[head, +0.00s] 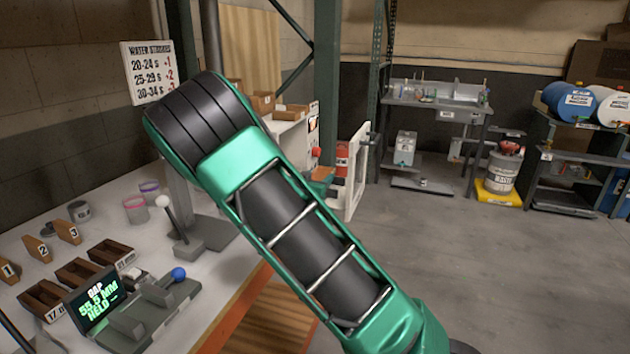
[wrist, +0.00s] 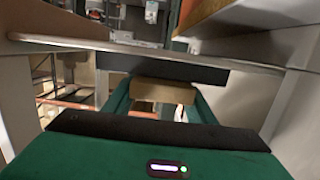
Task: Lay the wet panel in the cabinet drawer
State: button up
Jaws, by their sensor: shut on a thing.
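My gripper (wrist: 162,100) shows in the wrist view, with its green fingers on either side of a tan, wood-coloured piece (wrist: 162,92). It is shut on this piece, seen nearly edge-on; I cannot tell its painted face. A dark bar lies just beyond it. A pale horizontal edge crosses close in front of the fingers. In the head view my arm covers the middle, and the held piece cannot be made out. The white cabinet (head: 288,135) stands behind my arm, partly hidden. The inside of its drawer cannot be seen.
The bench (head: 70,205) at left carries numbered wooden pieces (head: 38,249), brown trays (head: 110,252) and a gauge reading "GAP 55.5 MM HELD" (head: 97,303). The floor (head: 500,270) at right is clear.

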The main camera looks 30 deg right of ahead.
jog(key=o, duration=1.1)
jog(key=shift+f, duration=0.1)
jog(key=shift+c, duration=0.2)
jog(key=v, duration=1.2)
jog(key=shift+s+a, duration=0.1)
